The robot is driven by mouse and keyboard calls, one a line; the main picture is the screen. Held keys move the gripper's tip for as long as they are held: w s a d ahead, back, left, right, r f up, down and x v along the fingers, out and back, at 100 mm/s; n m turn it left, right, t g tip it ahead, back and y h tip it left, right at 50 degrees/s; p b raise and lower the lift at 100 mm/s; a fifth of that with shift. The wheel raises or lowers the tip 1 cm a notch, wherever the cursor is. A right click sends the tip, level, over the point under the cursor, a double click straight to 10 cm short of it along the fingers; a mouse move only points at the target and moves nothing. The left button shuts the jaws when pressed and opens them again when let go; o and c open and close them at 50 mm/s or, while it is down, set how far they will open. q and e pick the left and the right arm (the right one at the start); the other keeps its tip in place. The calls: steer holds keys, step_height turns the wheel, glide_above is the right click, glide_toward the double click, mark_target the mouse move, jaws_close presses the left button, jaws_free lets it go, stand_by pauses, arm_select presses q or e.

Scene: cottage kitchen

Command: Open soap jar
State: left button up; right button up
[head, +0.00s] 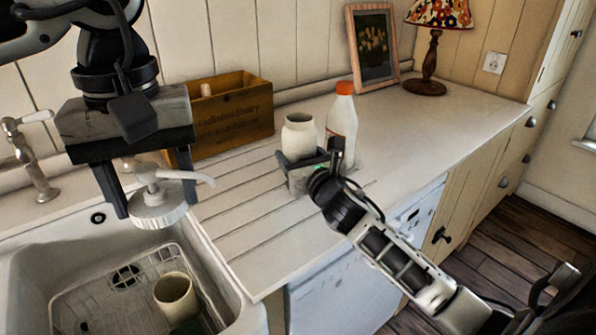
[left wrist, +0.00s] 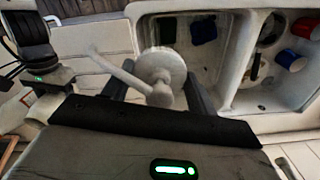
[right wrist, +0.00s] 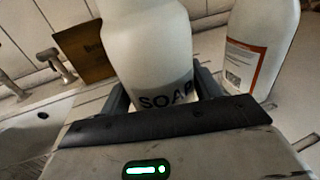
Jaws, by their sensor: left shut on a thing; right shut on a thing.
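The soap jar (head: 299,137) is a cream jar with an open neck, upright on the ribbed counter in the head view. In the right wrist view the jar (right wrist: 150,50) shows the word SOAP. My right gripper (head: 305,172) is shut around its lower body. The white pump lid (head: 159,207) has a long spout and a round ribbed cap. My left gripper (head: 150,196) is shut on it and holds it over the sink's right edge, apart from the jar. The lid also shows between the fingers in the left wrist view (left wrist: 160,68).
A wooden crate (head: 232,117) stands behind the jar. A white bottle with an orange cap (head: 342,113) stands close behind the jar at right. The sink (head: 40,265) holds a rack and a cream cup (head: 176,296).

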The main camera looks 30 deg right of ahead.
steer(key=shift+w+f, duration=0.15)
steer(key=shift+w, duration=0.05)
steer(key=shift+w+f, duration=0.2)
steer(key=shift+f, duration=1.55)
steer(key=shift+f+b, duration=0.15)
steer(key=shift+b, duration=0.15)
steer(key=o, duration=1.4)
steer(key=shift+f, duration=0.1)
